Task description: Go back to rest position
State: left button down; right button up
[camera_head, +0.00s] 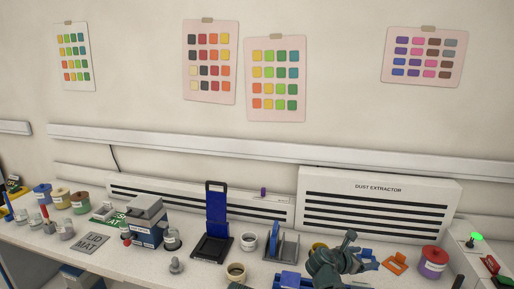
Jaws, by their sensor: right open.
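My right gripper (350,240) is dark grey and reaches up from the bottom edge, right of centre, over the bench. Its jaws are open, and I see nothing held in them. It hides part of the bench and parts of a blue item (366,255) and a yellowish round dish (319,247) close by. Whether it touches them I cannot tell. My left gripper is not in view.
The white bench is crowded. Near my right gripper are a grey rack (282,246), an orange piece (395,262) and a red-lidded jar (432,262). A tall blue panel on a black stand (216,220) rises at centre. A lid mat (92,242) lies bare at left.

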jog(key=s+a+f+m+g+y+b, duration=0.1)
jog(key=s+a+f+m, duration=0.1)
jog(key=a+f+m, duration=0.1)
jog(key=s+a+f+m+g+y+b, duration=0.1)
jog(key=s+a+f+m+y, duration=0.1)
jog(key=a+f, duration=0.3)
jog(key=s+a+f+m+g+y+b, duration=0.1)
jog(key=s+a+f+m+y, duration=0.1)
jog(key=s+a+f+m, duration=0.2)
jog(key=shift+a+f+m+b, duration=0.15)
jog(key=shift+f+m+b, duration=0.2)
jog(key=shift+m, duration=0.25)
pick_arm(q)
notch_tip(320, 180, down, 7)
jog(key=b, duration=0.3)
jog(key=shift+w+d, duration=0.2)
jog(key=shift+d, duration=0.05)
pick_arm(e)
jog(key=s+a+f+m+g+y, duration=0.2)
jog(key=s+a+f+m, duration=0.1)
jog(key=s+a, duration=0.3)
jog(key=s+a+f+m+g+y, duration=0.2)
jog(key=s+a+f+m+y, duration=0.1)
jog(key=s+a+m, duration=0.3)
jog(key=s+a+f, duration=0.1)
jog(key=a, duration=0.1)
jog(key=shift+s+a+f+m, duration=0.2)
jog(key=shift+a+m, duration=0.1)
jog(key=shift+a, duration=0.1)
